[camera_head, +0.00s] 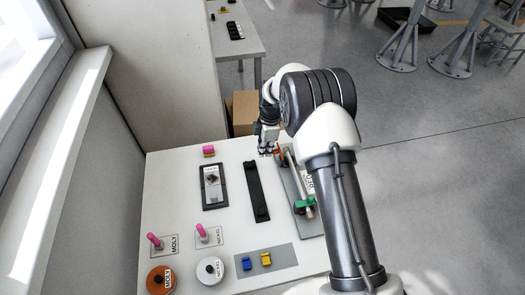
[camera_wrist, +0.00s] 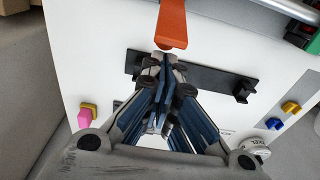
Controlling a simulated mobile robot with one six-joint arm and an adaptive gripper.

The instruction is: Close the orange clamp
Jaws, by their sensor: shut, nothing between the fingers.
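The orange clamp (camera_head: 281,156) is at the far end of a grey fixture plate on the white table, mostly hidden behind my gripper and arm in the head view. In the wrist view its orange handle (camera_wrist: 172,25) comes down from the top edge, and its rounded end lies just beyond my fingertips. My gripper (camera_wrist: 163,62) is shut and empty, with its tips close to the handle's end; I cannot tell whether they touch. In the head view my gripper (camera_head: 267,150) is left of the orange clamp. The clamp's base and jaw are hidden.
A green clamp (camera_head: 305,203) sits at the plate's near end. A long black holder (camera_head: 257,192) lies left of the plate. A wall borders the left.

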